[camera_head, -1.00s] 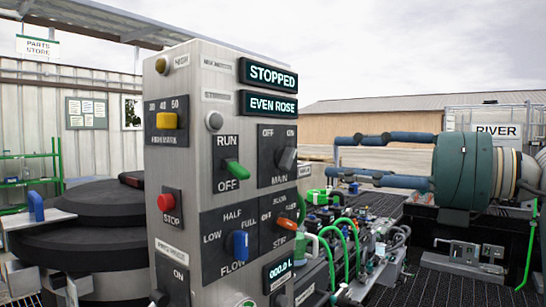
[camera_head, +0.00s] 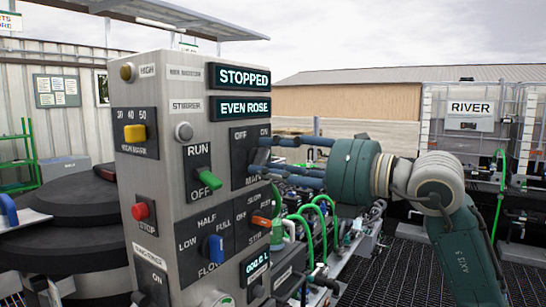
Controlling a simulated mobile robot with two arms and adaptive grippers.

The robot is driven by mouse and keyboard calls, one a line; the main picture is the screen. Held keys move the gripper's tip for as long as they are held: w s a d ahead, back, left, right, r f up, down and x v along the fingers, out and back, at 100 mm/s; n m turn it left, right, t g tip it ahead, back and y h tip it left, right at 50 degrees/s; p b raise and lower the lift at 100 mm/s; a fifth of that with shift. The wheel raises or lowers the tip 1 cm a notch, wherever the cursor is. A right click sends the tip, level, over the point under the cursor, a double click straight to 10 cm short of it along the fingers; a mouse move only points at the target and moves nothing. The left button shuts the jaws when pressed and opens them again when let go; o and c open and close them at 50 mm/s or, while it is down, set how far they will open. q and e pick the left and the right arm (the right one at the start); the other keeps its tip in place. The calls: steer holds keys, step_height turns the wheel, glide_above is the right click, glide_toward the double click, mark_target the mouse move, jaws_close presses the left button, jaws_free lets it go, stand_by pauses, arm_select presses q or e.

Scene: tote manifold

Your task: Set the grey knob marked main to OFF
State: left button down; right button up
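The grey knob marked main (camera_head: 261,153) sits on a dark plate at the upper right of the control panel's front, with OFF at its upper left and ON at its upper right. Its exact angle is hard to read, as my fingers partly cover it. My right gripper (camera_head: 257,155) comes in from the right, its two blue-grey fingers apart, one above the other, with their tips at the knob. I cannot tell whether they touch it. My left gripper is not in view.
The metal panel (camera_head: 160,82) also carries a green RUN/OFF knob (camera_head: 208,178), a red stop button (camera_head: 140,211), a blue flow knob (camera_head: 213,248) and an orange stir knob (camera_head: 262,221) just below my fingers. Displays read STOPPED (camera_head: 242,77) and EVEN ROSE. Green hoses stand behind.

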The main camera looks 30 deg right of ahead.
steer(key=shift+c, duration=0.3)
jaws_close()
steer(key=shift+f+n+b, duration=0.15)
steer(key=shift+n+b, duration=0.8)
steer(key=shift+n, duration=0.25)
steer(key=n+b, duration=0.2)
steer(key=n, duration=0.1)
steer(key=shift+n, duration=0.3)
steer(key=n+b, duration=0.1)
steer(key=n, duration=0.2)
steer(key=shift+f, duration=0.1)
steer(key=shift+n+b, duration=0.3)
steer(key=shift+n, duration=2.2)
